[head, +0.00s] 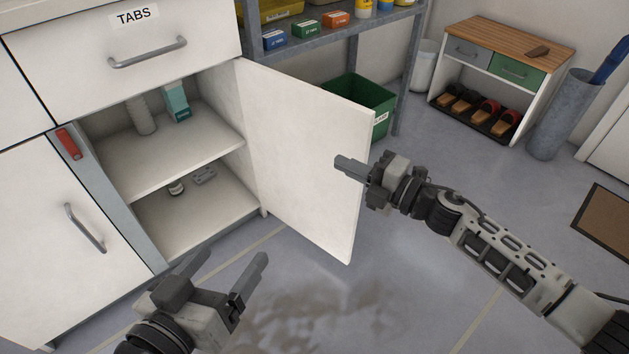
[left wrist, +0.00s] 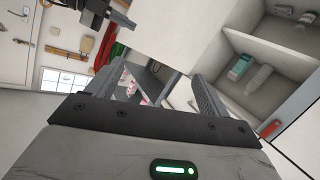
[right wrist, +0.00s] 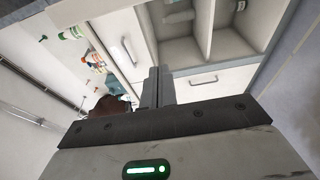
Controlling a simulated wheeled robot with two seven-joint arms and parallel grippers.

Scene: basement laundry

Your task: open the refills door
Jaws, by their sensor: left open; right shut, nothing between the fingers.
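A white cabinet door (head: 300,150) stands swung wide open to the right of its compartment, below the drawer labelled TABS (head: 135,16). No refills label shows on the face turned to me. The open compartment (head: 190,165) has a shelf with a bottle and a teal carton, with small items below. My right gripper (head: 350,168) is shut and empty by the door's free edge; I cannot tell whether it touches. Its shut fingers also show in the right wrist view (right wrist: 157,88). My left gripper (head: 230,264) is open and empty, low in front of the compartment.
A closed white door (head: 30,240) with a bar handle is left of the compartment. A metal rack (head: 330,38) and green bin (head: 350,95) stand behind the open door. A shoe bench (head: 490,70) and grey cylinder (head: 562,115) are farther right. Floor ahead is clear.

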